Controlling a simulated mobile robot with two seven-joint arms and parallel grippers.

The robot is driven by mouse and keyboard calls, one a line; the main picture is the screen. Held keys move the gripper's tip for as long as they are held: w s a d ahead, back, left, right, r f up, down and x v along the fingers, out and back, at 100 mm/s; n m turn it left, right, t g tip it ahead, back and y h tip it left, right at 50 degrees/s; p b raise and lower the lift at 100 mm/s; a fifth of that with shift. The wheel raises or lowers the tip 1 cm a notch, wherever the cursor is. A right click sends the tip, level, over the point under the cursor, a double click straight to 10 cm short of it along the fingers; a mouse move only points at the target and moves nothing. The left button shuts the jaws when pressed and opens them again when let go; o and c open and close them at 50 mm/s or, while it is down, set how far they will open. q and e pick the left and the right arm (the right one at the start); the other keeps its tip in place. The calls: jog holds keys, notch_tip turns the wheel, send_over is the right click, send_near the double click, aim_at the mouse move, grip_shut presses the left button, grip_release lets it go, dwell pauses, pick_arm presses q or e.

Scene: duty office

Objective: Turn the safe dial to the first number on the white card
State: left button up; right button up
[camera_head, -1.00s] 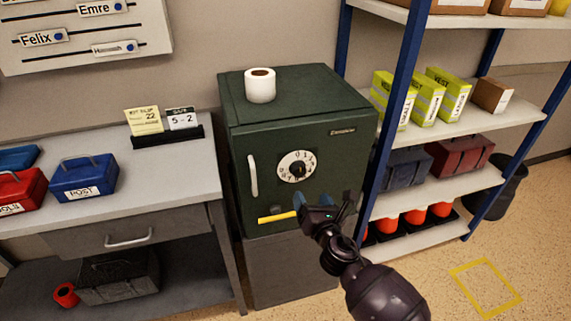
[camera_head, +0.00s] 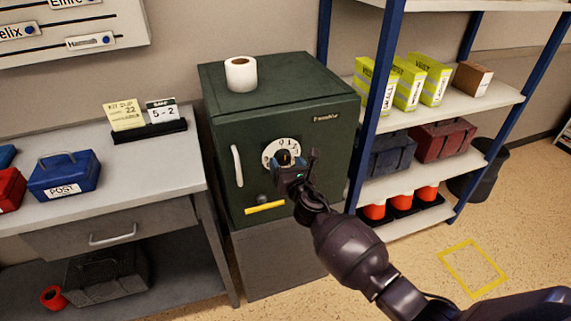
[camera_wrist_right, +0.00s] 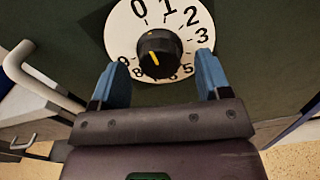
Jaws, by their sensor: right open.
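The dark green safe (camera_head: 335,140) stands between the desk and the shelf. Its white dial (camera_head: 268,152) faces me, partly covered by my right gripper (camera_head: 294,161). In the right wrist view the black knob (camera_wrist_right: 160,58) with a yellow mark sits at the dial's centre. The blue fingertips (camera_wrist_right: 163,60) of my open right gripper are spread left and right of the knob, apart from it. Some lower numbers are hidden. The white card (camera_head: 162,112) on the desk reads 5-2, with a yellow slip (camera_head: 125,115) beside it. My left gripper is not in view.
A vertical white handle (camera_head: 237,166) is left of the dial, and a yellow strip (camera_head: 264,208) is below. A paper roll (camera_head: 241,75) stands on the safe. The blue-framed shelf (camera_head: 376,110) is close on the right. Open floor lies at the lower right.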

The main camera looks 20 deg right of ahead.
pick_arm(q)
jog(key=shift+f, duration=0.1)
pick_arm(e)
jog(key=shift+w, duration=0.5)
jog(key=c, duration=0.9)
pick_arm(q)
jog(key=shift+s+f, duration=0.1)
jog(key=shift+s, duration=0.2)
pick_arm(e)
jog(key=shift+m, duration=0.3)
